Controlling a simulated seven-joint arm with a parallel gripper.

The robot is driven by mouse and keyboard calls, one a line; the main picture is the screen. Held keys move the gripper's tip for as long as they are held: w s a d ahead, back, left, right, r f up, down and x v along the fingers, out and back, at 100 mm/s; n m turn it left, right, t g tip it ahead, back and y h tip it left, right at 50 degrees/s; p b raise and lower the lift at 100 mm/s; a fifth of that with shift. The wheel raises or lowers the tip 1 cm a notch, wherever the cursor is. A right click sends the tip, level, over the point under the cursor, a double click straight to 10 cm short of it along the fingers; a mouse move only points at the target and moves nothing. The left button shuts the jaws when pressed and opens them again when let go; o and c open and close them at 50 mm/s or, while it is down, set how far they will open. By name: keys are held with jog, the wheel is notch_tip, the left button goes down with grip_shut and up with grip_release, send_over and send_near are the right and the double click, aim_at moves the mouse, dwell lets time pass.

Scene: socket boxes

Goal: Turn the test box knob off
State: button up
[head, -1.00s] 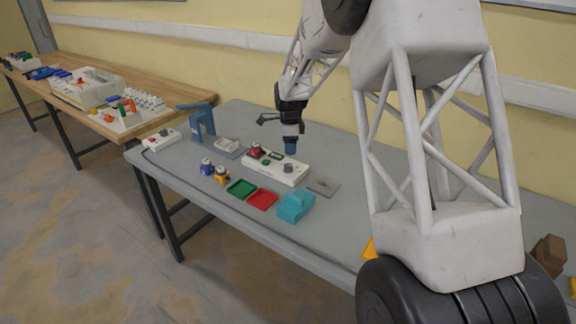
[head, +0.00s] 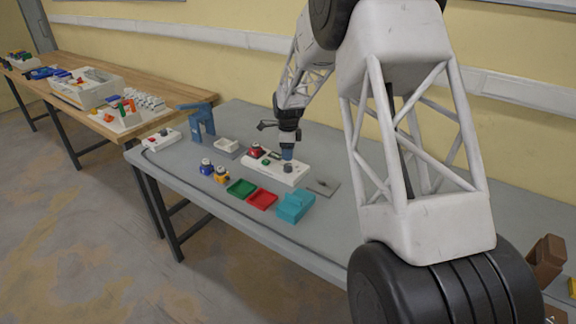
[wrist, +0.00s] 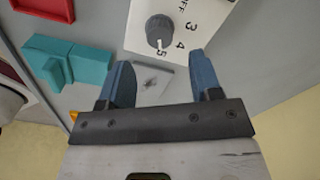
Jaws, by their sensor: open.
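The white test box (head: 274,169) lies on the grey table, with a dark grey round knob (head: 289,168) near its right end. In the wrist view the knob (wrist: 160,31) shows a white pointer mark on the side facing my gripper, roughly toward the "5". Printed "OFF", "3" and "4" show beside it. My gripper (head: 287,154) is just above the box's right part, close to the knob. In the wrist view its two blue fingers (wrist: 163,62) are open with nothing between them, and the knob appears beyond the fingertips. I cannot tell whether the fingers touch the box.
Green (head: 241,188) and red (head: 262,199) trays and a teal block (head: 296,206) lie in front of the box. A grey plate (head: 323,187) is to its right. A red-topped part (head: 256,150), a blue stand (head: 199,122) and small blue and yellow parts are to the left.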

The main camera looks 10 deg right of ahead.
aim_at(288, 165)
jog(key=shift+f, duration=3.25)
jog(key=c, duration=0.9)
jog(key=shift+c, duration=0.2)
